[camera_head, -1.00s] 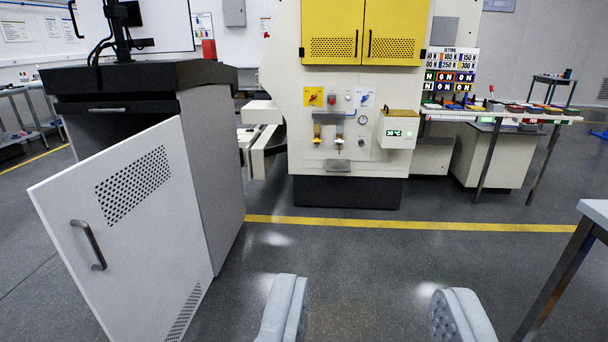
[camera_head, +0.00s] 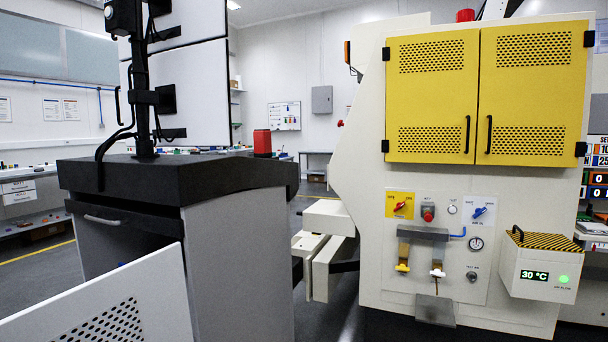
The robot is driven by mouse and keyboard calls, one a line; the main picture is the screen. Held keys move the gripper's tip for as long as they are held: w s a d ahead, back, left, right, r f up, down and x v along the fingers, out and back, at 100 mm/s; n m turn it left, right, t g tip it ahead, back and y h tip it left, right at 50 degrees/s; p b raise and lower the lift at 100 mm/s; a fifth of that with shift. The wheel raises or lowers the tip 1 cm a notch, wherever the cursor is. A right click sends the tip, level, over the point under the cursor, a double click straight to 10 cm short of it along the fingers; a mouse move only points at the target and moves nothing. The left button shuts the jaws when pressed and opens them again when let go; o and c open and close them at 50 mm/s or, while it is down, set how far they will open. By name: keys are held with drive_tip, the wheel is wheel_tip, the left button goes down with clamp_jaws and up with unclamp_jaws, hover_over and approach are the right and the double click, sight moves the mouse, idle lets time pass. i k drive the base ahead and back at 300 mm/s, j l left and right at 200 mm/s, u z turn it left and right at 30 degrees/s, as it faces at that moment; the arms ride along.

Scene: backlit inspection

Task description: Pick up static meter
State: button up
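I cannot make out a static meter in this view. A red box-shaped object (camera_head: 262,143) stands at the back of the dark-topped cabinet (camera_head: 165,172), and I cannot tell what it is. My gripper does not show in this view, so whether it is open or shut is hidden.
A white perforated door (camera_head: 120,310) hangs open at the lower left. A machine with yellow doors (camera_head: 432,97) fills the right, with a box reading 30 °C (camera_head: 538,270) on its front. A narrow floor gap separates cabinet and machine.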

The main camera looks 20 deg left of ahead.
sight(262, 139)
drive_tip(key=i+l+u, duration=0.2)
drive_tip(key=i, duration=0.5)
drive_tip(key=i+u, duration=0.15)
drive_tip(key=i, duration=0.6)
